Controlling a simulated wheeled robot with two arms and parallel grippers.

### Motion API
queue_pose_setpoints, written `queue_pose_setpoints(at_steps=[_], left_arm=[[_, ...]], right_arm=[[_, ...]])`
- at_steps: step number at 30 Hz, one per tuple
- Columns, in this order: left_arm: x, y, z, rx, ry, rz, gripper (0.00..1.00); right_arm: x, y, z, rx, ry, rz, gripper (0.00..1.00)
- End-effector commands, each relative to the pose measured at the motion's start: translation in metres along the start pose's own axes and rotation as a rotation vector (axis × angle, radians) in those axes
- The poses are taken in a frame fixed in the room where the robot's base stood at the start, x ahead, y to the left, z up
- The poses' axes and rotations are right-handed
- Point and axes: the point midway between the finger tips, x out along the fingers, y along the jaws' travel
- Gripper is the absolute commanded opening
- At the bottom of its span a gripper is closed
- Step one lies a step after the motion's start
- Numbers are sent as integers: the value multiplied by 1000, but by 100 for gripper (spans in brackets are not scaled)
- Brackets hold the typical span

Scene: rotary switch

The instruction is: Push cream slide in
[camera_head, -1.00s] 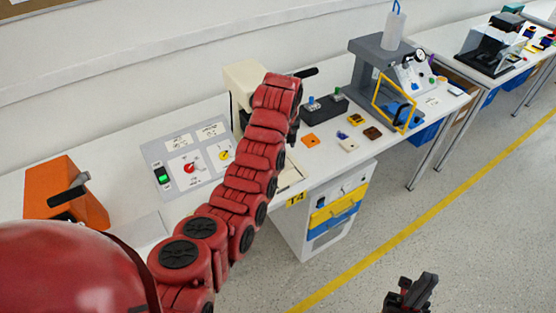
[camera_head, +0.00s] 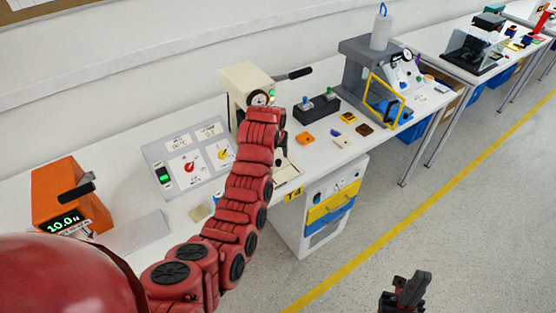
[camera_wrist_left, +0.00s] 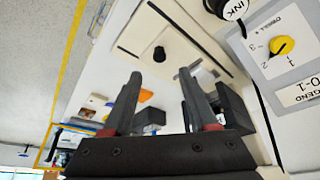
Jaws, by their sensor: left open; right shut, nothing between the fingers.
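The cream press (camera_head: 245,82) with a black lever and round gauge stands at the back of the bench. A pale cream slide plate with a black knob (camera_head: 281,162) shows low at its front, partly hidden by my left arm. In the left wrist view the pale plate (camera_wrist_left: 185,42) lies beyond my fingertips, its knob just past them. My left gripper (camera_wrist_left: 161,76) is open and empty, apart from the knob. My right gripper (camera_head: 404,294) is shut and empty, over the floor at the lower right.
A grey panel (camera_head: 160,154) with red and yellow dials lies left of the press. An orange box (camera_head: 62,190) reads 10.0. A black switch box (camera_head: 317,109), small coloured blocks and a grey press (camera_head: 369,68) stand to the right. Drawers (camera_head: 329,208) are below.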

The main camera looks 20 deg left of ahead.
Motion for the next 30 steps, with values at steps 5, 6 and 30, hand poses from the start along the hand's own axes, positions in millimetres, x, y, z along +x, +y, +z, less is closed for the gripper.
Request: queue_pose_setpoints(at_steps=[5, 6, 30], left_arm=[[26, 0, 1, 2, -6, -1, 59], [31, 0, 0, 1, -4, -1, 59], [80, 0, -1, 0, 2, 1, 59]], right_arm=[[11, 1, -2, 0, 0, 0, 0], [12, 1, -2, 0, 0, 0, 0], [20, 1, -3, 0, -1, 0, 0]])
